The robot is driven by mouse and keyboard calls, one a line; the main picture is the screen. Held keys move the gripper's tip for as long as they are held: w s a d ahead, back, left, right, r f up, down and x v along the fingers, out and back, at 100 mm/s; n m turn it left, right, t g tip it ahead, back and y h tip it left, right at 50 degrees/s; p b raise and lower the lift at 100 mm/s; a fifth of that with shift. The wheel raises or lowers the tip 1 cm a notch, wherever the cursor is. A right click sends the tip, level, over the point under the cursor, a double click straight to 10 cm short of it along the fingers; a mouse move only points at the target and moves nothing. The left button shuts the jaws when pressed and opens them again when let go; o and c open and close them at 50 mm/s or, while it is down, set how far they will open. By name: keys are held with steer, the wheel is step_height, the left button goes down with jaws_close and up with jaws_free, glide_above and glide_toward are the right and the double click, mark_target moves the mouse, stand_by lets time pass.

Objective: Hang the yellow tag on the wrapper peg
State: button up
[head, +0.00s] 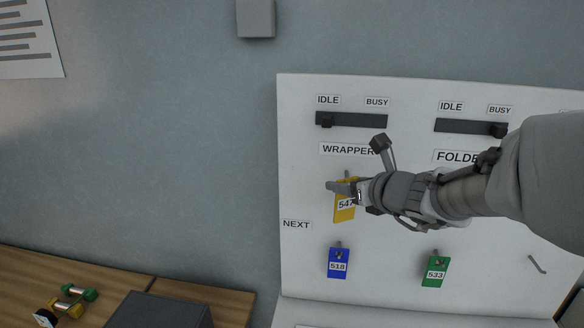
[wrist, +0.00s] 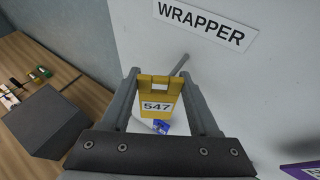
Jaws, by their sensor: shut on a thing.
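The yellow tag (head: 344,212), marked 547, hangs upright in front of the white board, just under the WRAPPER label (head: 347,149). My gripper (head: 343,187) is shut on its upper part. In the wrist view the yellow tag (wrist: 158,105) sits between the two fingers of my gripper (wrist: 160,80). The wrapper peg (wrist: 181,64) shows just beyond the tag's top edge, slightly to the right; in the head view the peg (head: 347,173) stands at the tag's top. I cannot tell whether the peg passes through the tag's hole.
A bare peg (head: 537,264) is at far right. Sliders (head: 350,120) are above. A purple tag (wrist: 301,171) shows in the wrist view's corner.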

mark_target(335, 176)
steer(key=shift+w+d, duration=0.15)
steer(key=shift+w, duration=0.65)
steer(key=shift+w+d, duration=0.15)
steer(key=shift+w, duration=0.65)
steer(key=shift+w+f, duration=0.3)
steer(key=shift+d+f+b, duration=0.1)
steer(key=shift+f+b, duration=0.05)
steer(key=shift+b, duration=0.25)
